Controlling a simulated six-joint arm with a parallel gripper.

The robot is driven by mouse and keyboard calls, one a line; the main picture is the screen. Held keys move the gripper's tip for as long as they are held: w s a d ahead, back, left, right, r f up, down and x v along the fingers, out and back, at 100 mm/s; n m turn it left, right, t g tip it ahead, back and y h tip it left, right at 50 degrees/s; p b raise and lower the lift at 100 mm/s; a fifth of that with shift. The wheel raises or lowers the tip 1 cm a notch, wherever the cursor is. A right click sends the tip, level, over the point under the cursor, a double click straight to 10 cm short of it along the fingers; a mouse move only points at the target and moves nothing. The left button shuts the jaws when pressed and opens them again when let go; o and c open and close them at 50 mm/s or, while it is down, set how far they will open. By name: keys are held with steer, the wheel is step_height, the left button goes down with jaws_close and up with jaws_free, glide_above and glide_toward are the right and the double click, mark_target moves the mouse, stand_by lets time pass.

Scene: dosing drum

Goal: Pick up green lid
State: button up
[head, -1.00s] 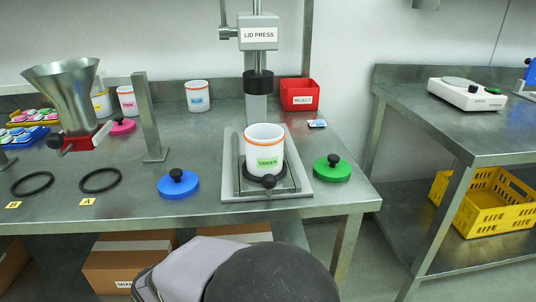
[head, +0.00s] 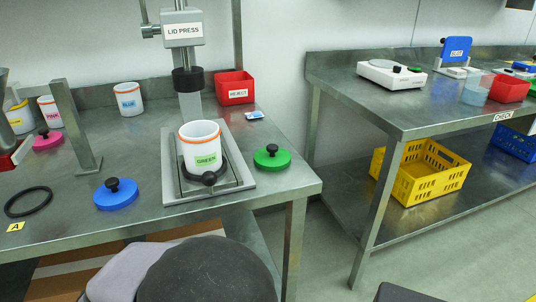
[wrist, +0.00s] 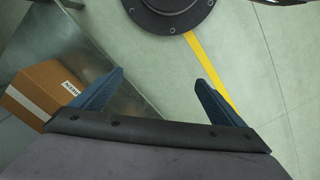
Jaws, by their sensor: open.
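The green lid (head: 272,160), with a black knob on top, lies flat on the metal bench to the right of the lid press base. A white drum labelled GREEN (head: 201,146) with an orange rim stands upright on the press base under the raised press head. My gripper (wrist: 150,95) is open and empty in the wrist view, with its two blue fingers apart above the floor beside a metal edge. The green lid is not in the wrist view. In the head view, my dark arm part covers the bottom centre, and my fingers do not show.
The lid press (head: 185,35) stands behind the drum. A blue lid (head: 116,195) lies left of the press base. A red reject bin (head: 235,88) and a small packet (head: 254,115) are behind the green lid. A second bench (head: 420,105) stands right, across a floor gap.

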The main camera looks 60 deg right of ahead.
steer(key=s+d+r+m+g+p, duration=0.2)
steer(key=s+d+r+m+p, duration=0.35)
steer(key=d+r+p, duration=0.55)
steer(key=s+d+r+m+g+p, duration=0.1)
steer(key=s+d+r+m+p, duration=0.4)
steer(key=d+r+p, duration=0.65)
steer(key=s+d+r+m+g+p, duration=0.1)
steer(key=s+d+r+m+p, duration=0.5)
steer(key=s+r+p, duration=0.4)
step_height(320, 180, up, 3)
steer(key=t+h+p, duration=0.4)
steer(key=t+p, duration=0.1)
glide_above(271, 149)
steer(key=a, duration=0.3)
steer(key=shift+s+d, duration=0.25)
steer(key=shift+w+d+h, duration=0.1)
steer(key=shift+w+h, duration=0.05)
steer(key=shift+h, duration=0.15)
steer(key=shift+a+x, duration=0.1)
steer(key=shift+x, duration=1.75)
steer(key=shift+a+x, duration=0.15)
steer(key=shift+x, duration=1.7)
steer(key=c, duration=1.1)
